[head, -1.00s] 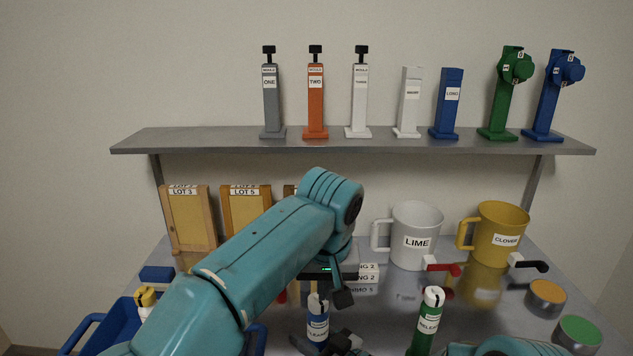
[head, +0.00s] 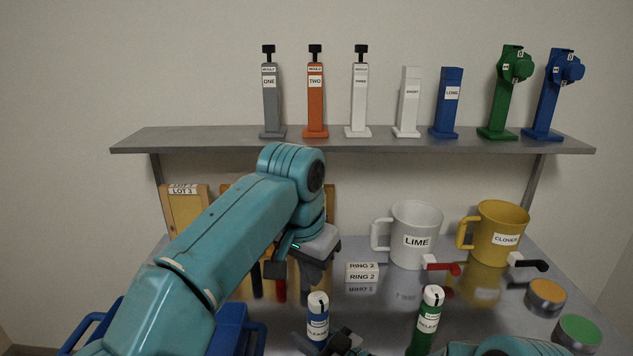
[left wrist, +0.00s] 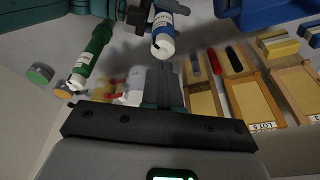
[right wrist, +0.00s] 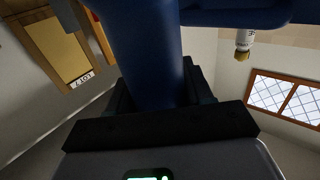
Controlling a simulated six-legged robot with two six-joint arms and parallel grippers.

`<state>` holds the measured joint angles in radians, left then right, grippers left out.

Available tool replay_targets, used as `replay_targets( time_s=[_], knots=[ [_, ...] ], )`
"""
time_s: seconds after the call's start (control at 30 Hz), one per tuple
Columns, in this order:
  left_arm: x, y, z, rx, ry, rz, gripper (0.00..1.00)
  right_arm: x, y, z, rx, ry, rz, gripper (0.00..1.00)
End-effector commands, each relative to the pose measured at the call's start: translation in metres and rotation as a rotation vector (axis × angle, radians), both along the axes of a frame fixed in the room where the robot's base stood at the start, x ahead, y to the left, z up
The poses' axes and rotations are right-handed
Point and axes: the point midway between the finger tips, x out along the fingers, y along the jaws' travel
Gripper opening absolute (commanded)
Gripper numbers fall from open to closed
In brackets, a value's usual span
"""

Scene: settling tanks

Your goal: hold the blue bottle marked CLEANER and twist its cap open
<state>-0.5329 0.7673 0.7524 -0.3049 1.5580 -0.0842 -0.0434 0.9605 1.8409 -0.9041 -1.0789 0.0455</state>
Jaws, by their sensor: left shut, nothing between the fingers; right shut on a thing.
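The blue bottle (head: 317,322) with the white cap (head: 318,300) stands upright at the front middle in the head view, its label partly readable. My right gripper (head: 338,342) is shut on its lower part. The bottle fills the upper middle of the right wrist view (right wrist: 145,50). It also shows in the left wrist view (left wrist: 163,28), with its cap (left wrist: 163,47) towards the camera. My left gripper (head: 300,273) is shut and empty, up and to the left of the cap and apart from it.
A green bottle (head: 424,325) stands to the right of the blue one. A white mug (head: 417,236) marked LIME and a yellow mug (head: 497,232) stand behind. White RING boxes (head: 362,272) lie mid-table. A blue crate (head: 262,338) is at the front left.

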Motion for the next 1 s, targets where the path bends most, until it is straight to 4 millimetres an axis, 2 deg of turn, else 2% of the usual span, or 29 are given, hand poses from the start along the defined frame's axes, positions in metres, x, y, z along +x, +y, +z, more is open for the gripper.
replay_targets(
  time_s=[0.03, 0.17, 0.6, 0.8, 1.0],
  knots=[
    [0.003, 0.011, 0.002, -0.011, 0.002, 0.025, 0.0, 0.0, 0.0, 0.001, 0.0, -0.001, 0.0, 0.08],
    [0.006, 0.021, -0.003, -0.014, 0.003, 0.046, 0.0, 0.0, 0.0, 0.001, 0.0, -0.001, 0.0, 0.08],
    [0.006, 0.022, -0.057, -0.012, 0.003, 0.049, 0.0, 0.0, 0.0, 0.001, 0.0, -0.001, 0.0, 0.08],
    [0.006, 0.021, -0.067, -0.013, 0.002, 0.05, 0.0, 0.0, 0.0, 0.001, 0.0, -0.001, 0.0, 0.08],
    [0.006, 0.021, -0.068, -0.013, 0.002, 0.049, 0.0, 0.0, 0.0, 0.001, 0.0, -0.001, 0.0, 0.08]
  ],
)
